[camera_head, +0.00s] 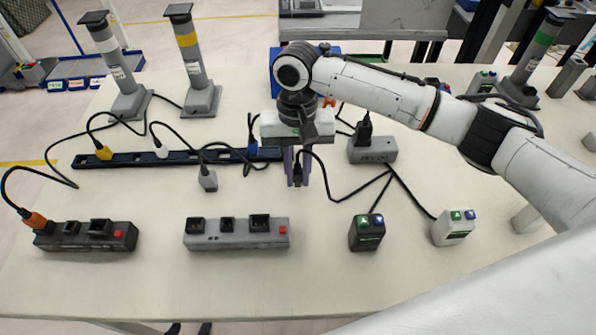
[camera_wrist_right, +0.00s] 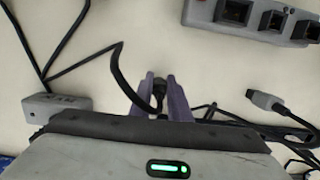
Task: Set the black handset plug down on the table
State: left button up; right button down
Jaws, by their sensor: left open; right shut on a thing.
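My right gripper (camera_head: 297,181) reaches in from the right over the middle of the table (camera_head: 330,285), fingers pointing down. It is shut on the black handset plug (camera_head: 298,172), which shows between the purple fingers in the right wrist view (camera_wrist_right: 158,95). A black cable loops from the plug to the right. The plug is close over the tabletop; I cannot tell whether it touches. The black handset (camera_head: 367,233) stands on the table at the right front, its cable leading back. My left gripper is not in view.
A grey power strip (camera_head: 237,241) lies in front of my gripper, a dark strip (camera_head: 85,243) at left. A long navy strip (camera_head: 180,158) and loose grey plug (camera_head: 208,181) lie left. A grey socket box (camera_head: 372,157) and white handset (camera_head: 453,228) are right. Bare table lies between gripper and black handset.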

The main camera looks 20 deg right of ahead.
jog(key=shift+f, duration=0.1)
jog(key=c, duration=1.7)
grip_release()
jog(key=shift+f, duration=0.1)
jog(key=shift+o, duration=0.2)
notch_tip(320, 180, up, 12)
jog(key=w, duration=0.1)
jog(key=shift+w+d, duration=0.15)
